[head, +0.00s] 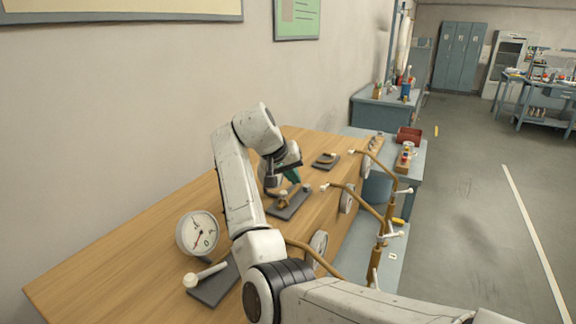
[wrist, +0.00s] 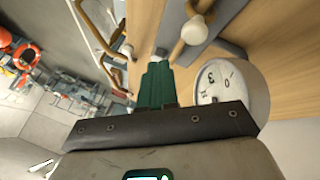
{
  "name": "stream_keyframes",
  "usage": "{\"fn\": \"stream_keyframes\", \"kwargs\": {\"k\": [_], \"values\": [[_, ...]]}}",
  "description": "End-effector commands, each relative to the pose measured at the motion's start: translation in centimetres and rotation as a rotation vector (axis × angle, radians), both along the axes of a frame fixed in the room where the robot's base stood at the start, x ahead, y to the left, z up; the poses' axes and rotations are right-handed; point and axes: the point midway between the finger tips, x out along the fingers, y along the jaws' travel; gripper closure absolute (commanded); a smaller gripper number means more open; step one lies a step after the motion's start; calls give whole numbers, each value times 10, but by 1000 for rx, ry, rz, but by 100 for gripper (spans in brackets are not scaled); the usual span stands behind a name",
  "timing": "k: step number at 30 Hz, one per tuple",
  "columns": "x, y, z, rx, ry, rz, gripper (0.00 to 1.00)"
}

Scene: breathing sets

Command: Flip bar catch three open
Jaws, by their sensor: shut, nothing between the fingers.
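My gripper (head: 291,174) is over the middle of the wooden bench, its green fingers pointing down at a dark plate (head: 286,210) with a brass-coloured catch part (head: 284,199). In the wrist view the fingers (wrist: 156,82) are together and empty. Near them is a white-knobbed lever (wrist: 194,30) on a grey plate, apart from the fingertips. In the head view another white-knobbed lever (head: 207,273) lies on a dark plate at the near left, and a further dark plate (head: 326,161) is beyond my gripper. I cannot tell which is catch three.
A round white gauge (head: 198,234) stands at the bench's left; a dial (wrist: 231,85) also shows beside my fingers in the wrist view. Curved brass-coloured tubes (head: 372,205) with white tips line the right edge. A red tray (head: 408,134) lies beyond. Floor at right is clear.

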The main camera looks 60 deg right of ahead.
Motion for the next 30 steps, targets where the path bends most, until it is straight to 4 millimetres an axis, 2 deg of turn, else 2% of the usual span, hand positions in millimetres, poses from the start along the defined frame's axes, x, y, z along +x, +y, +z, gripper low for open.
{"fn": "stream_keyframes", "kwargs": {"k": [5,9,15,30], "values": [[-5,-18,-28,2,3,0,100],[-22,-31,-30,0,0,-2,100],[-33,-40,-33,0,-1,0,100],[-36,-46,-34,0,0,2,100]]}}
